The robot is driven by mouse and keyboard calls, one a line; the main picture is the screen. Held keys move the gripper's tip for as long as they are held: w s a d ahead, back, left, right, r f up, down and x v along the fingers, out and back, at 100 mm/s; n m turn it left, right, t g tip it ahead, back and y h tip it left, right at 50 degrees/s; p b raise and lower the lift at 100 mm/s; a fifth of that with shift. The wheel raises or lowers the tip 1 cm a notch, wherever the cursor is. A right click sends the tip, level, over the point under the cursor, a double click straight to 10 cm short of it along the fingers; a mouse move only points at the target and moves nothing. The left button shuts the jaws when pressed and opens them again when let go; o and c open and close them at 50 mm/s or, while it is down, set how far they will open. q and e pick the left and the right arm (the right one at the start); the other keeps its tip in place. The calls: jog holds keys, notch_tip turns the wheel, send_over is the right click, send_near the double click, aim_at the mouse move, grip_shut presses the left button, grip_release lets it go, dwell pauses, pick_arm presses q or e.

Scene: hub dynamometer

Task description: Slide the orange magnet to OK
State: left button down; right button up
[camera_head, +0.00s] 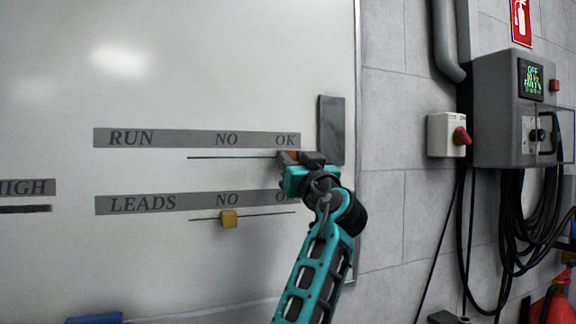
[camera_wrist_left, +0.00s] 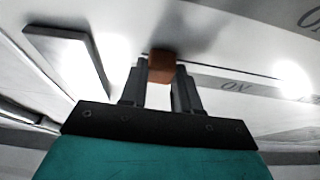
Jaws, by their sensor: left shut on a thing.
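The orange magnet (camera_wrist_left: 161,66) is a small block on the whiteboard (camera_head: 230,60). My left gripper (camera_head: 298,158) is shut on it; its two fingers (camera_wrist_left: 161,84) stand on either side of the block in the left wrist view. In the head view only a sliver of the magnet (camera_head: 287,155) shows, just under the OK label (camera_head: 286,140) of the RUN strip (camera_head: 180,138), near the right end of the thin black line (camera_head: 228,157). The gripper hides the rest. My right gripper is not in view.
A yellow magnet (camera_head: 228,219) sits under NO on the LEADS strip (camera_head: 185,203). A dark grey block (camera_head: 331,130) is fixed on the board just right of the gripper. A wall box with a red knob (camera_head: 461,136) and hanging cables stand farther right.

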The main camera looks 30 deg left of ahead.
pick_arm(q)
jog(key=shift+d, duration=0.15)
jog(key=c, duration=0.9)
grip_release()
jog(key=shift+w, duration=0.15)
jog(key=shift+o, duration=0.5)
jog(key=b+v, duration=0.2)
jog(key=v, duration=1.1)
jog(key=shift+b, duration=0.4)
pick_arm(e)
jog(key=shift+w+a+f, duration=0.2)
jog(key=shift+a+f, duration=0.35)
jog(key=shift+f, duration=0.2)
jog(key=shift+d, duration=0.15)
